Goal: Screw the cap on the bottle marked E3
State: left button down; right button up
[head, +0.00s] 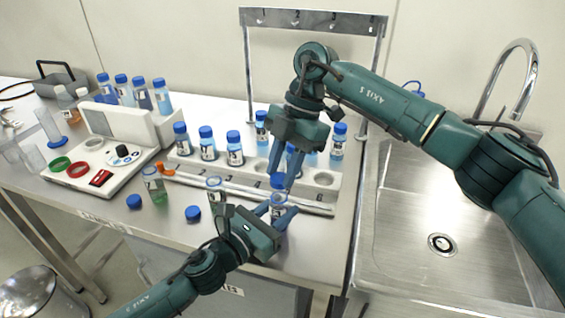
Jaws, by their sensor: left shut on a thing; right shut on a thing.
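My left gripper (276,212), the lower one, is shut on a small clear bottle (279,201) at the front edge of the rack. The writing on its label is too small to read, so I cannot confirm E3. My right gripper (280,178) reaches down from above and is shut on a blue cap (277,182). The cap is right over the bottle's mouth; I cannot tell whether it is threaded on. The fingers partly hide both cap and bottle.
A numbered rack (325,198) holds several blue-capped bottles. An uncapped bottle with green liquid (159,196) and another open bottle (214,184) stand nearby. Loose blue caps (193,213) lie in front. A white device (100,150) is left; a sink (440,215) is right.

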aim_at(284, 174)
jog(key=shift+f, duration=0.9)
jog(key=shift+f, duration=0.6)
dwell(0.3)
